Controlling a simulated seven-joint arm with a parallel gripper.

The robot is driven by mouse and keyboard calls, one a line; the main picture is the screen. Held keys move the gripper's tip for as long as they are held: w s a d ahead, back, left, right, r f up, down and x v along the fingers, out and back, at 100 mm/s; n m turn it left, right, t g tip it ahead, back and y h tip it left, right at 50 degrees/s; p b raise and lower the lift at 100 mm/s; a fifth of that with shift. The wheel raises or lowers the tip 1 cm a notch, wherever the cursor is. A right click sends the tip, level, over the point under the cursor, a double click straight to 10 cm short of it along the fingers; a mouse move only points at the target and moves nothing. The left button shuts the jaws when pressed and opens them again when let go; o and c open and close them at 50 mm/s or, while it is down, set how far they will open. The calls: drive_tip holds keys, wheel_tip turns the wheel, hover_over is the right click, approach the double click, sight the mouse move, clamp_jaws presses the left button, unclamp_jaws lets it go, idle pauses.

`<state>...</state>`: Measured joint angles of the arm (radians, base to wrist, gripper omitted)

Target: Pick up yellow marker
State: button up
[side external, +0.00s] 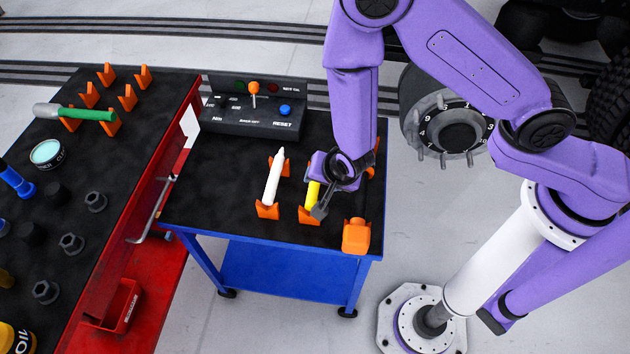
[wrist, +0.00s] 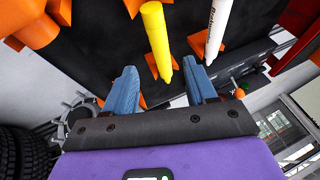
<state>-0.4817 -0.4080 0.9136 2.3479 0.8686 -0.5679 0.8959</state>
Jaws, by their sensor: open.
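The yellow marker (side external: 312,196) rests in orange holders on the black-topped blue cart, partly hidden by my gripper in the side view. In the wrist view the yellow marker (wrist: 156,38) points its tip down between my gripper's two fingers, apart from both. My gripper (wrist: 160,82) is open, with nothing held. In the side view my gripper (side external: 321,205) is over the yellow marker. A white marker (side external: 274,178) lies in its own orange holders just left of it; it also shows in the wrist view (wrist: 219,25), close to one finger.
An orange block-like part (side external: 357,236) is at the cart's front right corner. A control box (side external: 252,115) with an orange-topped lever stands at the cart's back. A red-edged bench (side external: 150,140) with bolts and tools is to the left. A wheel hub (side external: 445,130) is behind right.

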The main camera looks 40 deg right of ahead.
sight(317, 185)
drive_tip(key=shift+x, duration=3.35)
drive_tip(key=shift+w+d, duration=0.15)
drive_tip(key=shift+d, duration=0.05)
clamp_jaws()
